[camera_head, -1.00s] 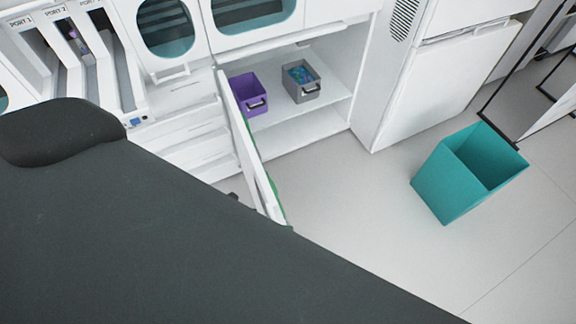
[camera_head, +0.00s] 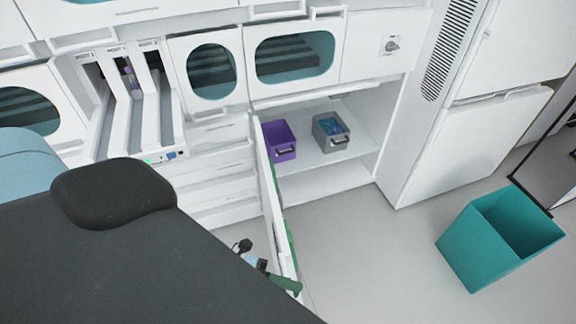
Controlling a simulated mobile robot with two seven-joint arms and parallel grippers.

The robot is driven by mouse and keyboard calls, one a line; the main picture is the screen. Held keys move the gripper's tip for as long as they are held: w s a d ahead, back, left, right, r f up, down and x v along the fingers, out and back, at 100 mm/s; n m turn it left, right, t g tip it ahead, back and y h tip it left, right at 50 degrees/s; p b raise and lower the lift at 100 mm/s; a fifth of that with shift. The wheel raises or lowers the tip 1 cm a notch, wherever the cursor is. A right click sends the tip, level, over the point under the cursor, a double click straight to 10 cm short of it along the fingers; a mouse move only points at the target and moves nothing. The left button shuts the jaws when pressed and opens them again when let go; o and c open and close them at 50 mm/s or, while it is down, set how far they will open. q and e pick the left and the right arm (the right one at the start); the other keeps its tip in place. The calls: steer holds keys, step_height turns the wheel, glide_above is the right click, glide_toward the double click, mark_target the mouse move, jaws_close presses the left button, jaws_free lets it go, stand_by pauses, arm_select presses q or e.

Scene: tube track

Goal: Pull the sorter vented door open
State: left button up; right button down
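A white cabinet door (camera_head: 268,205) stands swung out from the left side of a low open compartment. I see it nearly edge-on, with green parts along its right side. I take it to be the sorter door; its vents cannot be made out from this angle. My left gripper (camera_head: 256,262) shows only as small dark and light blue parts by the lower outer end of the door. Its fingers are mostly hidden, so I cannot tell whether it grips or touches the door. My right gripper is not in view.
A purple bin (camera_head: 279,146) and a grey bin (camera_head: 325,138) with blue contents sit on the compartment shelf (camera_head: 310,160). A teal open bin (camera_head: 480,255) stands on the floor at right. The floor between door and bin is clear. A large dark shape covers the lower left.

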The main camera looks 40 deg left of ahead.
arm_select(q)
steer(key=shift+w+r, duration=0.1)
steer(key=shift+a, duration=0.15)
steer(key=shift+a, duration=0.2)
steer(key=v, duration=0.7)
steer(key=shift+b, duration=0.4)
steer(key=shift+r, duration=0.1)
